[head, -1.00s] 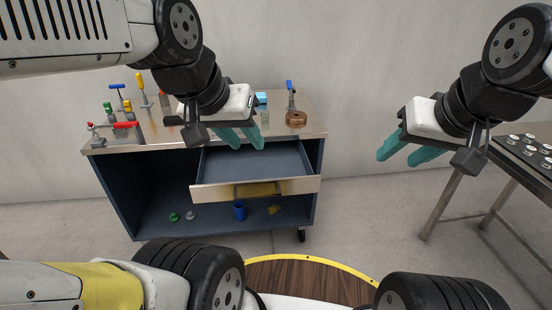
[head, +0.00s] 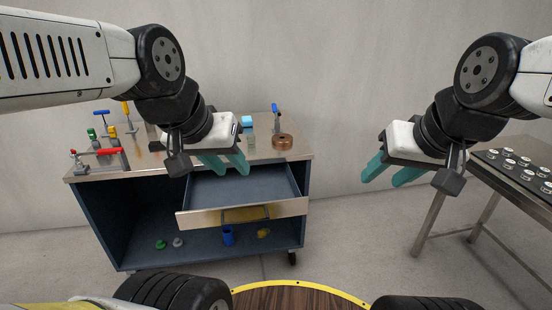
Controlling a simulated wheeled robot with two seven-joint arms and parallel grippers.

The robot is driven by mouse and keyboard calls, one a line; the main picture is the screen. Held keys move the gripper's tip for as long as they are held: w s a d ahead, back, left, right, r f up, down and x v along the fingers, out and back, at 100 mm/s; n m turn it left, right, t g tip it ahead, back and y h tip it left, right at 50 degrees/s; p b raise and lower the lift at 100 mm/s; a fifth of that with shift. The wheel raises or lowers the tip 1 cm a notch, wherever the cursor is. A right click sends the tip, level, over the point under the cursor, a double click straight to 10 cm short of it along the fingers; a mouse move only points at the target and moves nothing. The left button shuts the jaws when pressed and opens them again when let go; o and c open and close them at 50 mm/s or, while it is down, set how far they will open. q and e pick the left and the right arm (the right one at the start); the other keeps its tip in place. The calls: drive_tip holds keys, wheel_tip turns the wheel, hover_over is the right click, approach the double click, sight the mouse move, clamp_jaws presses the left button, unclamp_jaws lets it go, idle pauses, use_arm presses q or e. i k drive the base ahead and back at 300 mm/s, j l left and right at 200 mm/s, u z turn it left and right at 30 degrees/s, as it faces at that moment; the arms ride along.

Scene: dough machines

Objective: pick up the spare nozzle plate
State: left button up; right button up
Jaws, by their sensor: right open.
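A round copper-brown disc (head: 283,142) with a dark centre lies on the right end of the cart's steel top; it may be the spare nozzle plate, but I cannot tell for sure. My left gripper (head: 231,172) has its teal fingers apart and nothing between them. It shows in front of the cart top, over the open drawer and left of the disc, and it hides part of the top. My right gripper (head: 383,181) is open and empty, to the right of the cart, in front of bare wall and floor.
The cart's drawer (head: 285,209) is pulled out. Toggle clamps with red (head: 108,152), blue and yellow handles stand on its top. A blue cup (head: 228,236) and small parts sit on the lower shelf. A steel table (head: 485,179) with a tray of round pieces stands right.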

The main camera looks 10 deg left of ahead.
sight(278, 140)
drive_tip(key=i+l+u, duration=0.15)
drive_tip(key=u, duration=1.1)
drive_tip(key=i+l+u, duration=0.15)
drive_tip(key=l+u, duration=0.35)
drive_tip(key=l, duration=0.5)
drive_tip(key=l+u, duration=0.5)
drive_tip(key=l, duration=1.3)
drive_tip(key=k+l, duration=0.15)
drive_tip(key=l, duration=0.6)
drive_tip(key=i+u, duration=0.05)
